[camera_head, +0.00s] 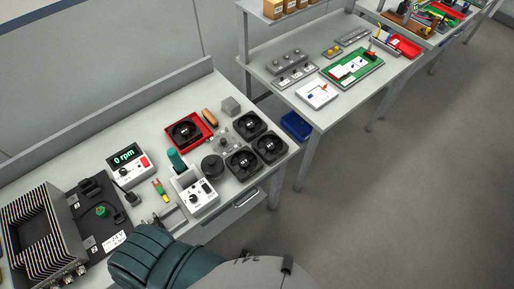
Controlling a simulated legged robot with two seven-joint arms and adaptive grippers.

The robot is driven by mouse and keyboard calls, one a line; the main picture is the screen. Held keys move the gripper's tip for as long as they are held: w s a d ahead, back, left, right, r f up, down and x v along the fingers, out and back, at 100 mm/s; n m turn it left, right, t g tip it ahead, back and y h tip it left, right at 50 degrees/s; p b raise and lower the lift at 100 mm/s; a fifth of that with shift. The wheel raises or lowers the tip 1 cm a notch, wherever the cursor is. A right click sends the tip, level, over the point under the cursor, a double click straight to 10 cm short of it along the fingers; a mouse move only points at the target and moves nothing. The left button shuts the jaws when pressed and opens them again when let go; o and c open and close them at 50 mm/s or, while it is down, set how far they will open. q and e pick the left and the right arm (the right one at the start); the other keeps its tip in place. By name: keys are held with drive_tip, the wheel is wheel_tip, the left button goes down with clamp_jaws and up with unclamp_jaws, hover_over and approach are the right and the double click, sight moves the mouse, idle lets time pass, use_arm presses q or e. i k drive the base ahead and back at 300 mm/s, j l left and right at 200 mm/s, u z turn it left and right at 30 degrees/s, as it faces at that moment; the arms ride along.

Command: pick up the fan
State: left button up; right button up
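Several square black fans lie on the near workbench. One fan (187,131) sits in a red tray (170,137). Three more fans stand grouped at the bench's right end: a rear fan (249,124), a right fan (270,148) and a front fan (243,162). All lie flat with their round faces up. Neither of my grippers shows in the head view. A teal and grey part, which looks like my own body, fills the bottom middle and covers part of the bench's front edge.
A finned black unit (40,235) stands left. A grey block (230,105) is behind the fans. Floor at right is clear.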

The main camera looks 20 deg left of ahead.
sight(263, 142)
drive_tip(key=i+l+u, duration=0.1)
drive_tip(key=u, duration=0.3)
drive_tip(key=i+l+u, duration=0.15)
drive_tip(key=u, duration=0.25)
drive_tip(key=l+u, duration=0.15)
drive_tip(key=u, duration=0.3)
drive_tip(key=i+l+u, duration=0.15)
drive_tip(key=u, duration=0.25)
